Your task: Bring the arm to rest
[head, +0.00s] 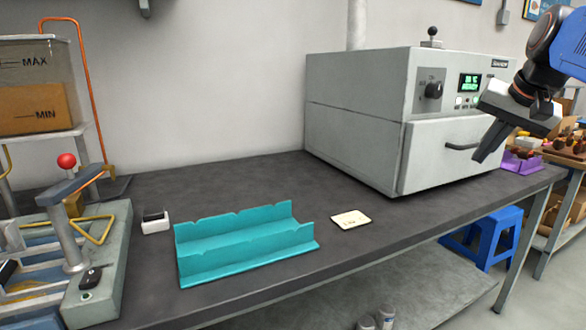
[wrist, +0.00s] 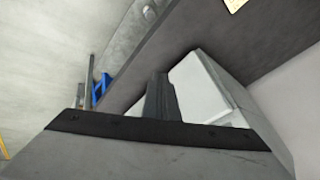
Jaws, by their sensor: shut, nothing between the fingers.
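My gripper (head: 487,146) is at the right of the head view, raised in front of the right side of the grey oven. Its fingers point down and to the left, are together and hold nothing. In the wrist view the closed fingers (wrist: 161,98) show as a dark bar at the middle, with the pale oven (wrist: 205,85) behind them. My gripper appears apart from the bench; whether it touches the oven cannot be told.
The grey oven (head: 350,110) stands at the back right of the dark bench (head: 370,262). A teal cradle (head: 250,262), a yellowish card (head: 351,219) and a small white box (head: 155,223) lie on it. A fixture with a red knob (head: 66,160) is left. A blue stool (head: 490,235) stands beyond.

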